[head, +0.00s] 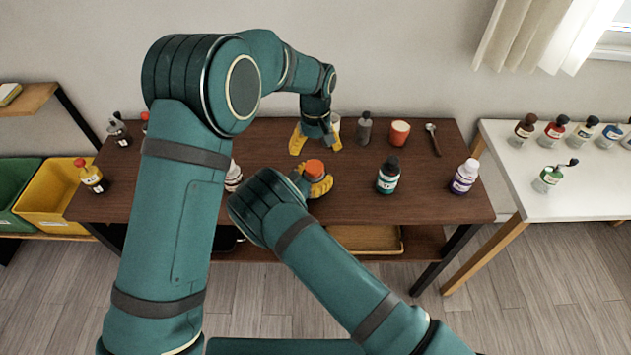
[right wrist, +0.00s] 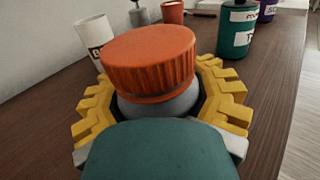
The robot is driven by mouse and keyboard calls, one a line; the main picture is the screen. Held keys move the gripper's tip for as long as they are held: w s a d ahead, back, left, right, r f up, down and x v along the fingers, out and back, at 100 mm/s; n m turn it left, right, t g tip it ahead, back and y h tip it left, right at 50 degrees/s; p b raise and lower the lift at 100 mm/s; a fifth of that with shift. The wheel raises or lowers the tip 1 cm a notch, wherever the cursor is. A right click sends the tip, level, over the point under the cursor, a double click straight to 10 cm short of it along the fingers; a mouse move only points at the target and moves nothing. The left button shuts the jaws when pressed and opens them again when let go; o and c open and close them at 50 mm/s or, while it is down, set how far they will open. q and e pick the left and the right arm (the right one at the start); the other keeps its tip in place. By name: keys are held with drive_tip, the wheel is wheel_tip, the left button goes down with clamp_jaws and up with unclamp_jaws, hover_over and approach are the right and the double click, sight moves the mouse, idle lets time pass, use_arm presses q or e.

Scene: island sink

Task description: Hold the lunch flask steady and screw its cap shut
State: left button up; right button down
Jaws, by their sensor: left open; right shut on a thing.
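The lunch flask's orange ribbed cap (head: 315,168) shows in the head view at the middle of the dark table. In the right wrist view the cap (right wrist: 150,60) sits on top of the grey flask (right wrist: 160,105); whether it is fully tight cannot be told. My right gripper (head: 318,186) is shut on the flask, its yellow fingers wrapping both sides below the cap; they also show in the right wrist view (right wrist: 160,100). The flask's lower body is hidden. My left gripper (head: 316,146) is open and empty, pointing down behind the flask, apart from the cap.
An orange cup (head: 400,132), a grey bottle (head: 364,128) and a spoon (head: 433,139) are at the back. A white bottle (head: 234,176) is partly hidden by my left arm.

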sight(314, 166)
use_arm(q)
drive_tip(key=n, duration=1.1)
drive_tip(key=shift+r+n, duration=0.15)
drive_tip(key=shift+n, duration=0.25)
drive_tip(key=n, duration=0.4)
drive_tip(key=shift+w+r, duration=0.15)
drive_tip(key=shift+a, duration=0.1)
drive_tip(key=shift+f, duration=4)
